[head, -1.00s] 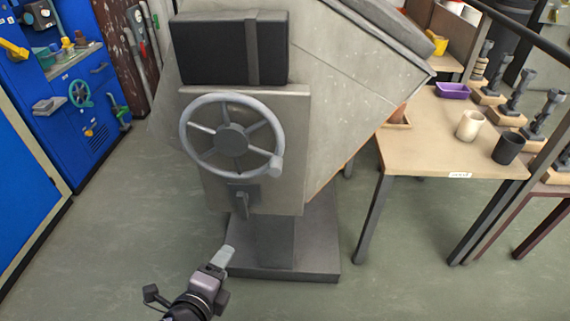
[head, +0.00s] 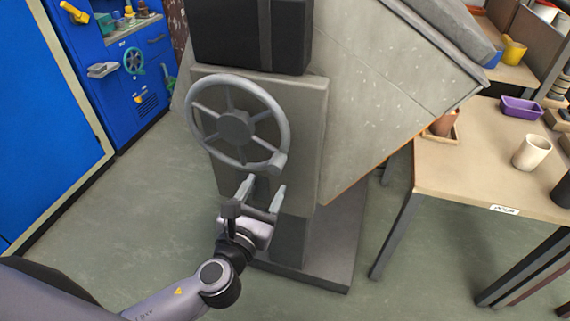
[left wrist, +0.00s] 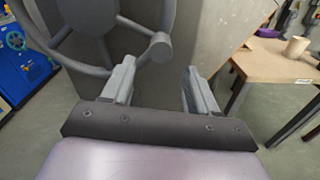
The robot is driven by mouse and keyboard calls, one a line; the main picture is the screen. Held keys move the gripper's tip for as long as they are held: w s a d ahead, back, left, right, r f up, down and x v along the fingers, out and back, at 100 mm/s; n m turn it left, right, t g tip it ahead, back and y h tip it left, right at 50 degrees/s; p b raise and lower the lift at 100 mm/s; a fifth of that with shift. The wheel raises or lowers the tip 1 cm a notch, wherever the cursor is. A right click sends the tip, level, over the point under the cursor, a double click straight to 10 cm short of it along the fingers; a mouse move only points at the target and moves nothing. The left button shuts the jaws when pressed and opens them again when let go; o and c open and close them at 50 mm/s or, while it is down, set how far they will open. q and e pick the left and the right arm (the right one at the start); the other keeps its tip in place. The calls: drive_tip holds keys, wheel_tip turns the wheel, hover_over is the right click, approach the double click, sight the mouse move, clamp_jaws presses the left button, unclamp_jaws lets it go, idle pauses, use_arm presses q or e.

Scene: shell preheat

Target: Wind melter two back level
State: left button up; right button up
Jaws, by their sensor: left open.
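The melter (head: 385,95) is a large grey body, tilted, on a grey pedestal. A grey spoked handwheel (head: 235,128) is on the pedestal's front plate, with a stubby knob (head: 273,165) at its lower right rim. The wheel and its knob (left wrist: 154,49) also show in the left wrist view. My left gripper (head: 264,188) is open and empty, just below the wheel's lower rim. In the left wrist view its fingers (left wrist: 158,85) point toward the wheel, the knob lying beyond the gap between them. My right gripper is not in view.
A wooden table (head: 450,165) at the right holds a cream cup (head: 531,152), a purple tray (head: 521,107) and a brown piece. A blue cabinet (head: 110,60) with small tools stands at the left. The floor between cabinet and pedestal is clear.

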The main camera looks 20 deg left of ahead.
sight(274, 171)
use_arm(q)
drive_tip(key=shift+w+d+r, duration=0.1)
drive_tip(key=shift+w, duration=3.5)
drive_tip(key=shift+d, duration=0.1)
clamp_jaws()
